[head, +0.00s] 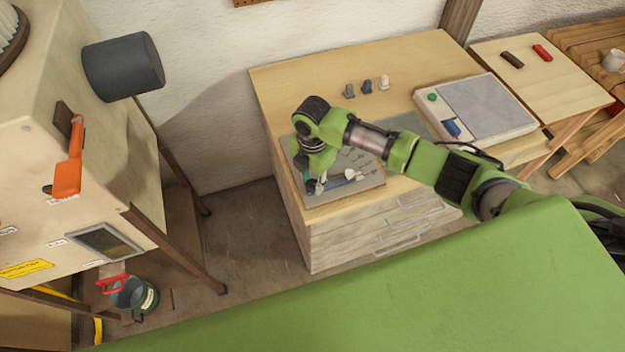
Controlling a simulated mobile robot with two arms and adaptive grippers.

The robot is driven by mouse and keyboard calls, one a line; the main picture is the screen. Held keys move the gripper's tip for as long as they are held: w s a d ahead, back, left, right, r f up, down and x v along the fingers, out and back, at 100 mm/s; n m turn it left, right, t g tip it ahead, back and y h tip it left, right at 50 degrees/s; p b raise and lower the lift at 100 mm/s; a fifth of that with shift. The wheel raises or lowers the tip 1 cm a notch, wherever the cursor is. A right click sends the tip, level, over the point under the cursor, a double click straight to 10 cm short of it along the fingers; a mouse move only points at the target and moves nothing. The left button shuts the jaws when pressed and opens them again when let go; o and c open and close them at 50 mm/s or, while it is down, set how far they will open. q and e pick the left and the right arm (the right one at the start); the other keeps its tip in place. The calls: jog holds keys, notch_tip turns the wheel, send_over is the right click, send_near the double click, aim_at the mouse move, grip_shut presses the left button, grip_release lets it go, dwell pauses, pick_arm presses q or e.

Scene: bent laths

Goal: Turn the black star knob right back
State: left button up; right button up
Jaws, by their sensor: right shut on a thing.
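My right gripper (314,186) points down over a grey board (372,187) on the wooden drawer cabinet. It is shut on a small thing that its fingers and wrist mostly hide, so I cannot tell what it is. A blue and white tool (350,175) lies on the board just right of the fingertips. I cannot make out a black star knob anywhere in the head view. My left gripper is not in view.
The wooden cabinet (285,85) also bears three small figures (367,86) and a white case (490,105). At left stands a cream box (85,170) with an orange lever (70,165) and a dark cylinder (123,67). A dark bucket (133,296) is on the floor.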

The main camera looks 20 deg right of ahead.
aim_at(312, 184)
jog(key=o, duration=1.1)
notch_tip(312, 184, up, 12)
jog(key=shift+r, duration=0.1)
